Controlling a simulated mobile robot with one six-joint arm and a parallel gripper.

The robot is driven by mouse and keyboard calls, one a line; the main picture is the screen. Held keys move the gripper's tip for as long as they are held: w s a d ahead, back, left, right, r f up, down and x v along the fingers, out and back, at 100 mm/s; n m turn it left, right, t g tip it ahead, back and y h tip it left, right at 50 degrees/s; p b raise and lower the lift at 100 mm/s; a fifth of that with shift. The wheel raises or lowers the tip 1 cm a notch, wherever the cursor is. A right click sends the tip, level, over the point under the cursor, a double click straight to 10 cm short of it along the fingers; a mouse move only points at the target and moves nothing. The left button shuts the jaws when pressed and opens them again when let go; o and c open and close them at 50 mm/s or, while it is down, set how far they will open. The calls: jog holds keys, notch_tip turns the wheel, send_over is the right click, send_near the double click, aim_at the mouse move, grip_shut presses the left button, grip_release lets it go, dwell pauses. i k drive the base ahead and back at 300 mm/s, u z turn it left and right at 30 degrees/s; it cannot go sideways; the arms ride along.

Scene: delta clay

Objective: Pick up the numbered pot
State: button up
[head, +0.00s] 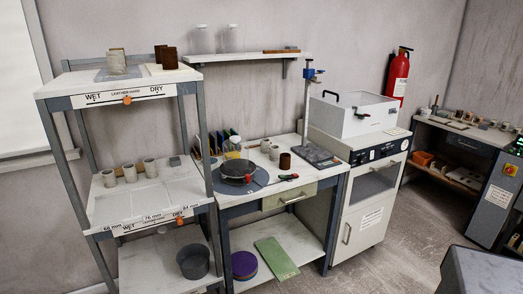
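Several small pots are in the head view, but I cannot read a number on any of them. A pale grey pot (117,62) and a dark brown pot (168,58) stand on the top of the left rack. Pale pots stand on its middle shelf, one at the left (109,178) and one at the right (150,167). A brown pot (285,161) and a small pale pot (274,153) stand on the workbench. My gripper is not in view.
The left rack (138,198) stands beside the workbench (318,169), which holds a dark round wheel (237,171) and an upright stand (306,105). A dark bucket (193,262) sits on the low shelf. A white cabinet (365,200) stands right. Bare floor lies in front.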

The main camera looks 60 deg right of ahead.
aim_at(266, 143)
jog(key=u, duration=0.1)
jog(key=k, duration=1.45)
jog(key=z, duration=0.75)
jog(key=i, duration=1.2)
